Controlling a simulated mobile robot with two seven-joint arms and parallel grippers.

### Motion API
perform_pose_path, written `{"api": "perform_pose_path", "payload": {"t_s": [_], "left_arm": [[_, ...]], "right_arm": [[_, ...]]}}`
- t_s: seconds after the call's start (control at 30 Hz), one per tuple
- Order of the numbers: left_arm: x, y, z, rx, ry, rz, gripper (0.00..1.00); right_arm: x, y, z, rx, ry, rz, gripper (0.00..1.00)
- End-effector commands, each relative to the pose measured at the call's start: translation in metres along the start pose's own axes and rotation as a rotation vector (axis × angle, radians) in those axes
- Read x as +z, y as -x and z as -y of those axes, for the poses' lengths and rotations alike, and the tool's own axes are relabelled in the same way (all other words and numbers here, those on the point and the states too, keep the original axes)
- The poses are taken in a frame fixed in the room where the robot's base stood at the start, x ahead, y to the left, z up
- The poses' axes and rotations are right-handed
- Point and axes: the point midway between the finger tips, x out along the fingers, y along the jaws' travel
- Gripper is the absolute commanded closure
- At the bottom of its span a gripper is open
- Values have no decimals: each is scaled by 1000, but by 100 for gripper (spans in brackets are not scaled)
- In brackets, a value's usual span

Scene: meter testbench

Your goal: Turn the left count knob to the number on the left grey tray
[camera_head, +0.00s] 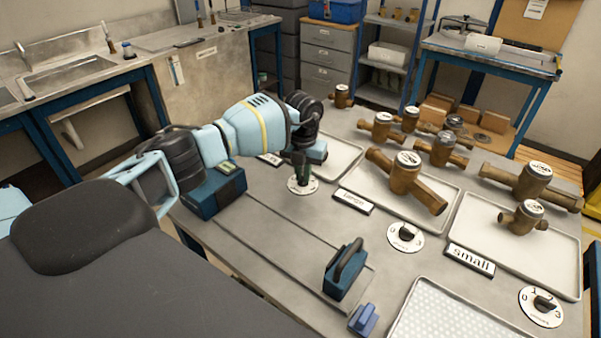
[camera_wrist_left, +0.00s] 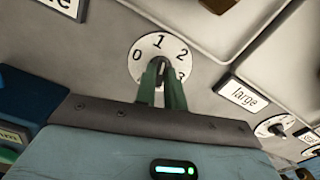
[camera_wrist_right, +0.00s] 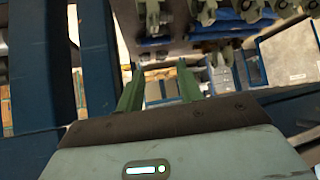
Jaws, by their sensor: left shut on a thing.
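The left count knob is a white dial (camera_head: 302,188) with a dark knob, on the table below my left gripper (camera_head: 302,168). In the left wrist view the dial (camera_wrist_left: 143,67) shows 0, 1 and 2, with a further mark partly covered. There the left gripper (camera_wrist_left: 163,75) points down with its green fingers shut on the dark knob. The knob's exact pointing is hard to read between the fingers. The left grey tray (camera_head: 340,158) is partly hidden behind my left arm; its visible part looks bare. My right gripper (camera_wrist_right: 157,82) is open and empty, away from the dials.
The middle dial (camera_head: 405,237) and right dial (camera_head: 540,307) stand by trays holding brass meters. Label plates read "large" (camera_head: 353,201) and "small" (camera_head: 469,260). A blue-green handled block (camera_head: 345,270) and a perforated tray (camera_head: 440,318) are in front. More meters stand behind the left tray.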

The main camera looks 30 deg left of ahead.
Motion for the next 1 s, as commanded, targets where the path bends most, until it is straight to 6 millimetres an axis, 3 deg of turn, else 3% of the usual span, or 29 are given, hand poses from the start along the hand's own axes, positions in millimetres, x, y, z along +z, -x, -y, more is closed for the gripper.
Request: {"api": "perform_pose_path", "payload": {"t_s": [0.4,0.97,1.0], "left_arm": [[0,0,0,-1,204,0,100],[0,0,0,0,236,-1,100],[0,0,0,0,236,-1,88]], "right_arm": [[-9,0,-2,3,3,-18,64],[-10,1,-2,3,3,-21,64],[-10,1,-2,3,3,-21,64]]}}
